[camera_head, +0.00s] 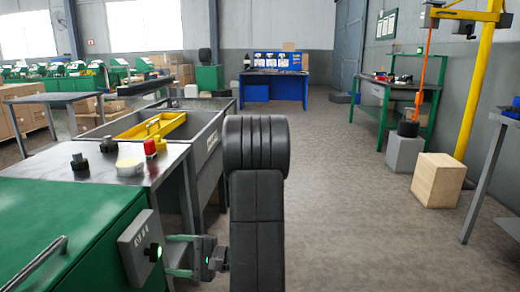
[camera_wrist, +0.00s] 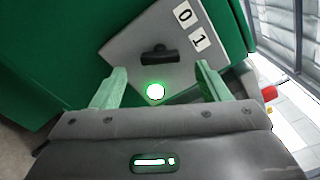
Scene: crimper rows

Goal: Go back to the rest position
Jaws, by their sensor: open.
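My gripper (camera_head: 170,255) is at the lower left in the head view, its fingers pointing left at a grey switch box (camera_head: 130,245) on the side of a green machine (camera_head: 75,225). In the wrist view my gripper (camera_wrist: 161,70) has its two green fingers spread apart with nothing held. A black rotary knob (camera_wrist: 160,53) on the switch box (camera_wrist: 135,45) lies just ahead between the fingertips. A lit green lamp (camera_wrist: 155,92) shows below it. Labels 0 and 1 (camera_wrist: 190,28) are on the box. Whether the fingers touch the box cannot be told.
A steel table (camera_head: 140,160) holds black knobs, a yellowish round item (camera_head: 129,167) and a red item (camera_head: 150,147). Behind is a grey sink-like bin (camera_head: 205,125) with a yellow tray (camera_head: 150,127). A wooden block (camera_head: 437,180) stands right. The floor in the middle is clear.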

